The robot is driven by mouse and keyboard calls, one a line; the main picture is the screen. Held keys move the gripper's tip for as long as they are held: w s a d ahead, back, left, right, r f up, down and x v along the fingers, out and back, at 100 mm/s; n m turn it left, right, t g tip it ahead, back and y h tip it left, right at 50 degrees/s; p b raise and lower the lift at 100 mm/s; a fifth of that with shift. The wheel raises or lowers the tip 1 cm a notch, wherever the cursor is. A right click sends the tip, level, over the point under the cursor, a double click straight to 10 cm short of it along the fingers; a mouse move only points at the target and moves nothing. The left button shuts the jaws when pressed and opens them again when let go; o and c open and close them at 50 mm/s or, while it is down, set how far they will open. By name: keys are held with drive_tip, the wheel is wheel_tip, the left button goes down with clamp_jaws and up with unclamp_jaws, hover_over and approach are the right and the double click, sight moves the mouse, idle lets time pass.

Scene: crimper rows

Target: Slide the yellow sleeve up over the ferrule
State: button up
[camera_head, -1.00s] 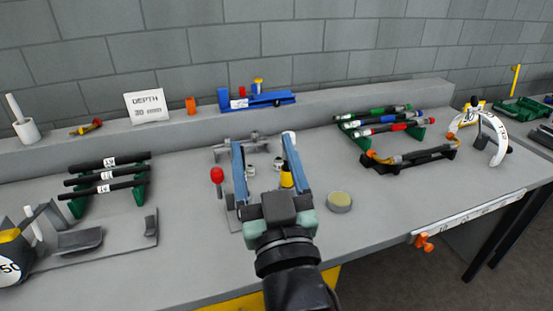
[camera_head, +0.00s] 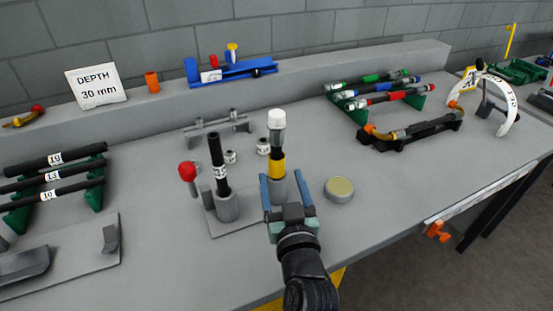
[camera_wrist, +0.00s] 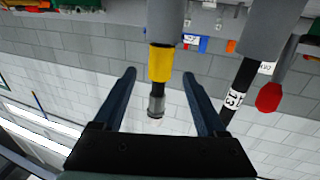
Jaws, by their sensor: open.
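The yellow sleeve (camera_head: 277,165) is around an upright black hose, low down, just above a grey cylindrical holder (camera_head: 277,190). The pale metal ferrule (camera_head: 277,120) caps the hose's top, with a short black stretch between it and the sleeve. My gripper (camera_head: 281,174) is open, in front of this hose, its blue fingers to either side of the holder in the picture. In the wrist view, which is upside down, the sleeve (camera_wrist: 160,62) and ferrule (camera_wrist: 156,105) appear between the open fingers (camera_wrist: 159,72). No finger visibly touches the sleeve; the depth gap is unclear.
A second upright hose (camera_head: 217,160) with a white label stands in a holder at left, beside a red-topped post (camera_head: 187,172). A round tin (camera_head: 339,190) lies close to the right of my gripper.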

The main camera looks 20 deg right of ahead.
sight(278, 168)
drive_tip(key=shift+x, duration=3.05)
clamp_jaws()
